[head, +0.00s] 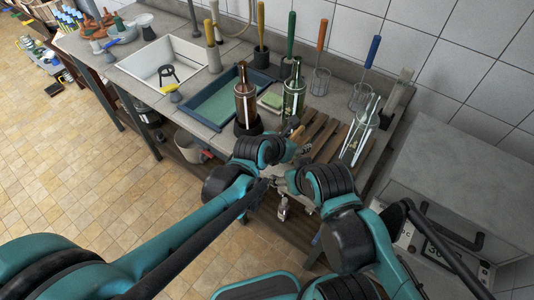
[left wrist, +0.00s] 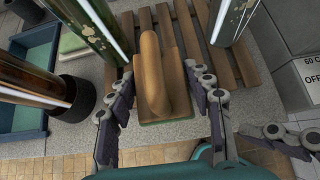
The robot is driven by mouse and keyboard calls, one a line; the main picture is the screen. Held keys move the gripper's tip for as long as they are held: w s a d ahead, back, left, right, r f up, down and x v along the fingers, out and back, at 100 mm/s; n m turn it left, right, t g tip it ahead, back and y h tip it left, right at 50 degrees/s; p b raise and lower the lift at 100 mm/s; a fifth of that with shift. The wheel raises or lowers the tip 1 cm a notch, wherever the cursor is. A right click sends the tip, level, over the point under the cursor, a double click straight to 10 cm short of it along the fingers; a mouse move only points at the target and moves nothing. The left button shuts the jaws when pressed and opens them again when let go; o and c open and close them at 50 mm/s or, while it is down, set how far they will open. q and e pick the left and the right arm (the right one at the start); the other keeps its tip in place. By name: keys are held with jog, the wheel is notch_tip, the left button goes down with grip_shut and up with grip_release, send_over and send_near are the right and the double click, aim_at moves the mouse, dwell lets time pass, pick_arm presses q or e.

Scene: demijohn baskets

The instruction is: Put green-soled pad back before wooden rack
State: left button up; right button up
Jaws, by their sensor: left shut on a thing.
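The green-soled pad (left wrist: 155,75) is a tan wooden block with a rounded handle on top and a thin green sole edge. In the left wrist view it lies between the two fingers of my left gripper (left wrist: 160,92), which is shut on it. In the head view a small part of the pad (head: 297,132) shows beyond my left wrist. The wooden rack (left wrist: 220,60) is a set of brown slats just behind the pad; it also shows in the head view (head: 326,137). My right gripper (head: 283,208) is low beside the counter's front edge, and its jaw state is unclear.
A brown bottle (head: 246,103) stands in a dark holder left of the rack, and a green bottle (head: 293,92) stands behind the pad. A blue-rimmed tray (head: 213,110) and a white sink (head: 150,62) are farther left. A metal-topped appliance (head: 450,170) stands at the right.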

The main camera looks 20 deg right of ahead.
pick_arm(q)
jog(key=w+a+f+b, duration=0.1)
jog(key=w+a+f, duration=0.1)
jog(key=w+a+f+b, duration=0.1)
jog(key=w+a+f, duration=0.1)
jog(key=a, duration=0.1)
jog(key=w+a+f+b, duration=0.1)
jog(key=w+a+f, duration=0.1)
jog(key=a, duration=0.1)
jog(key=shift+f, duration=0.2)
notch_tip(320, 180, down, 4)
jog(key=shift+b, duration=1.1)
jog(key=shift+r, duration=0.15)
jog(key=shift+s, duration=0.1)
jog(key=shift+f+b, duration=0.5)
jog(key=shift+f, duration=0.15)
jog(key=o, duration=1.3)
jog(key=shift+r, duration=0.15)
